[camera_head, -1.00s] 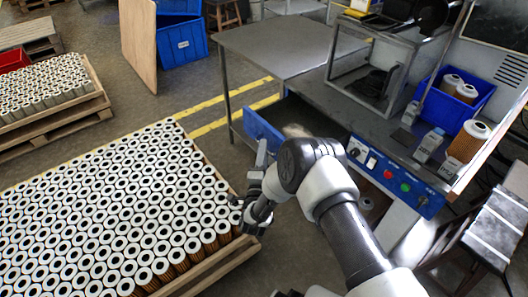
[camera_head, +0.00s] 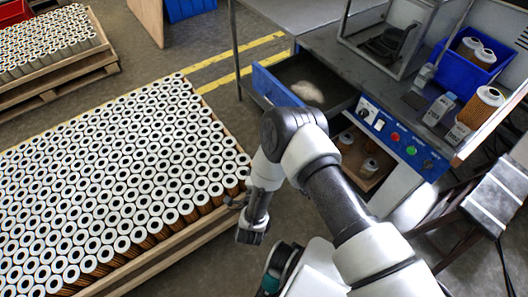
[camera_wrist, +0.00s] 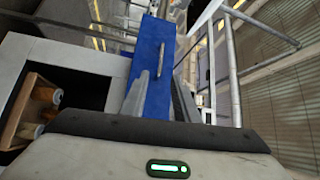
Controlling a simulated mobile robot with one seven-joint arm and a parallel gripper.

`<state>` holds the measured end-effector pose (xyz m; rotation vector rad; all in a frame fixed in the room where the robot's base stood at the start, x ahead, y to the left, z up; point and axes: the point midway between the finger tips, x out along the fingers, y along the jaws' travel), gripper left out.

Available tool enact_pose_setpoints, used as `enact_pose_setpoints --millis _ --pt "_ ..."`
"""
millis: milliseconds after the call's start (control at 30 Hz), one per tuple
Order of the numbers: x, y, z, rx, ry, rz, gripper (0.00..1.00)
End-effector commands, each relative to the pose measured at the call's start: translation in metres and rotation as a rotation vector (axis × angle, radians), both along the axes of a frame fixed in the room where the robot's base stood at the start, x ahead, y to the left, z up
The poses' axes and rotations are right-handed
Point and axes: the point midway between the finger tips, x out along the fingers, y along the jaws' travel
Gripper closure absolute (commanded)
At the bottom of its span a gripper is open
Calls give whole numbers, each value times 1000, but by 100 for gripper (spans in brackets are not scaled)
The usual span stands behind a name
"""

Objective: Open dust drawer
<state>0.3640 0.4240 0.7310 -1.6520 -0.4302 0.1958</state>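The dust drawer has a blue front (camera_head: 276,86) and stands pulled out under the grey workbench. Its dark inside shows a pale heap of dust (camera_head: 306,92). In the wrist view the blue front (camera_wrist: 153,60) with its pale bar handle (camera_wrist: 162,58) lies beyond my fingers. My gripper (camera_head: 252,230) is low, in front of the drawer and apart from it, partly hidden by my arm. In the wrist view my gripper (camera_wrist: 161,98) has its two fingers spread, with nothing held between them.
A pallet of filter cartridges (camera_head: 110,180) fills the left, close to my gripper. A control panel (camera_head: 400,140) with buttons is right of the drawer, above an open shelf (camera_head: 365,165) holding cartridges. A blue bin (camera_head: 455,85) stands on the bench. Floor is free between pallet and bench.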

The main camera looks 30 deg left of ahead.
Motion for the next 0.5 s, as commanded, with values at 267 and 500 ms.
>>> enact_pose_setpoints --millis 267,500 --pt "-16 -7 0 2 -5 1 72" --pt "-17 -8 0 5 -4 -1 72"
